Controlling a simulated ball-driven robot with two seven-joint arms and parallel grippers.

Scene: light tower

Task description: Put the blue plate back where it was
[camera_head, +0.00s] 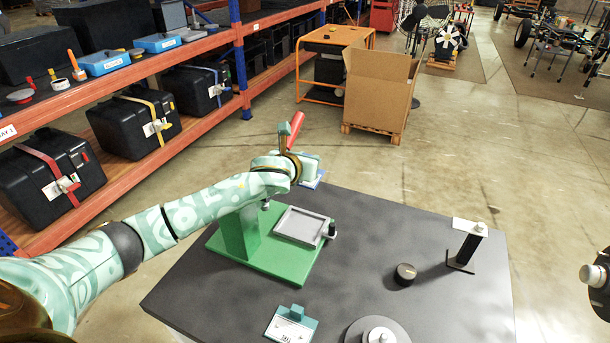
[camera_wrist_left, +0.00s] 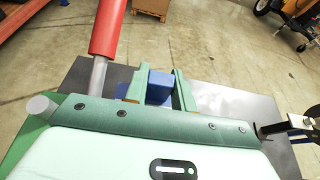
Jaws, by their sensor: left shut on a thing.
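My left gripper (camera_head: 310,168) is above the back edge of the dark table, behind the green stand. It is shut on a blue piece, the blue plate (camera_head: 314,182). In the left wrist view the blue plate (camera_wrist_left: 160,88) shows as a blue block between the two green fingers (camera_wrist_left: 160,92). Most of the plate is hidden by the gripper and wrist.
A green stand (camera_head: 285,262) with a grey frame (camera_head: 300,226) stands on the dark table (camera_head: 385,220). A red handle (camera_head: 296,127) rises by my left wrist. A white plate with teal grip (camera_head: 290,326), black knob (camera_head: 405,273) and black post (camera_head: 464,248) are nearer or right.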

